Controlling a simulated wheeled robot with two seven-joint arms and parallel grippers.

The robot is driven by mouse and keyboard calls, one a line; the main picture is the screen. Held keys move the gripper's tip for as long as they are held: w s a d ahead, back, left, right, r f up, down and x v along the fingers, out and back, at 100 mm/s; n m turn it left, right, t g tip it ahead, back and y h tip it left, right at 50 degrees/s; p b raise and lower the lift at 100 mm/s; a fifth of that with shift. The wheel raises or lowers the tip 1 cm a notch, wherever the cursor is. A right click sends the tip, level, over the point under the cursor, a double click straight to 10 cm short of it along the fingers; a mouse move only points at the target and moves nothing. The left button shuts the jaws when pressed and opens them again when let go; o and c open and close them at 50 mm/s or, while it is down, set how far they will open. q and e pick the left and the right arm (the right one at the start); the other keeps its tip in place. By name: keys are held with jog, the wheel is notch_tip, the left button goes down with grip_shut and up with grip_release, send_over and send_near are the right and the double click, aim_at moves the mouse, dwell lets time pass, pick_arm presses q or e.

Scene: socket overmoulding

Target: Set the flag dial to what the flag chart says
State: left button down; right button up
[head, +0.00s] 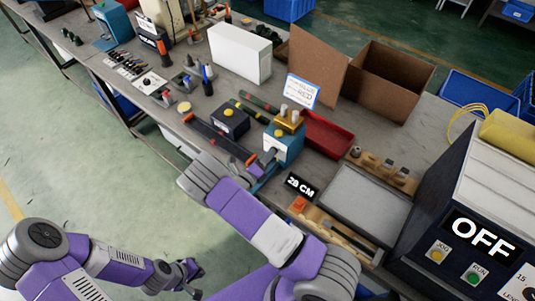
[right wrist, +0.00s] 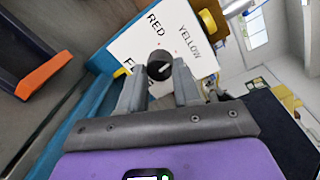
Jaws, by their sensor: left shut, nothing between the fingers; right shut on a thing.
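The flag dial is a black knob (right wrist: 159,64) with a white pointer mark, on a white plate (right wrist: 125,48) lettered RED, YELLOW and a partly hidden word starting with F. The mark slants to the upper right; I cannot tell which word it is set to. My right gripper (right wrist: 159,75) is shut on the knob. My left gripper (head: 190,280) is shut and empty, low over the floor.
A red tray (head: 328,135) is right of the blue box, and a black box with a yellow button (head: 230,122) is left. A dark machine showing OFF (head: 480,236) fills the right.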

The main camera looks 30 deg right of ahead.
jog(key=n+p, duration=0.1)
jog(key=n, duration=0.4)
jog(key=shift+g+p, duration=0.3)
jog(key=shift+p, duration=0.05)
jog(key=n, duration=0.4)
jog(key=shift+n+g+p, duration=0.3)
jog(key=shift+p, duration=0.05)
jog(key=o, duration=1.1)
jog(key=shift+c, duration=0.2)
jog(key=v, duration=0.7)
jog(key=shift+a+f, duration=0.1)
jog(key=shift+a, duration=0.25)
